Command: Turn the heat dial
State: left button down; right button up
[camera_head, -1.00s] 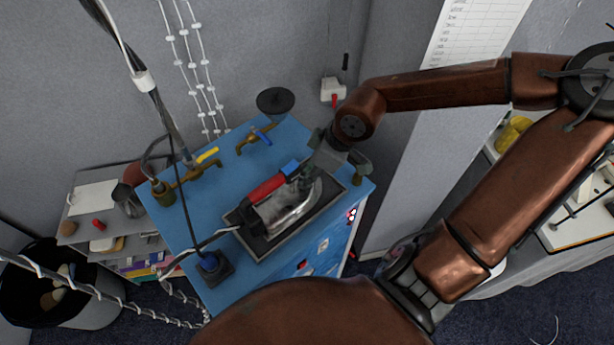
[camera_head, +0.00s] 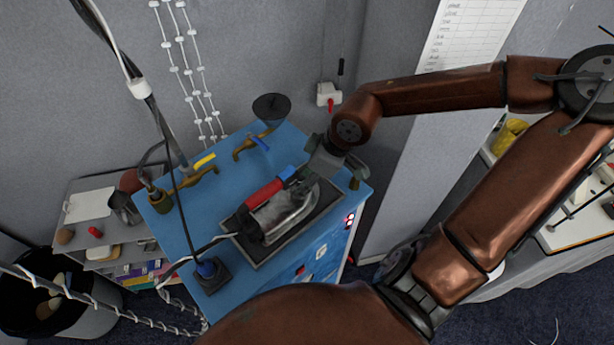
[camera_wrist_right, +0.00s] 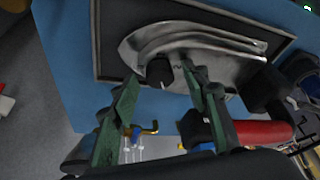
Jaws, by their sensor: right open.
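The iron (camera_head: 288,214), silver with a red handle (camera_head: 264,193), rests on a dark tray (camera_head: 318,223) on the blue cabinet top. Its black heat dial (camera_wrist_right: 159,72) shows in the right wrist view against the silver body, with small marks beside it. My right gripper (camera_head: 308,180) reaches over the iron from the right in the head view. In the wrist view its green-padded fingers (camera_wrist_right: 160,75) are open, with the dial appearing between the tips. I cannot tell whether either finger touches the dial. In the head view the gripper hides the dial. My left gripper is not in view.
Brass taps with a yellow lever (camera_head: 204,160) and a blue lever (camera_head: 259,142) stand behind the iron. A black funnel (camera_head: 271,107) is at the back. A cord leaves the iron leftward.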

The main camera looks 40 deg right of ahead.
jog(key=v, duration=1.2)
dwell(0.4)
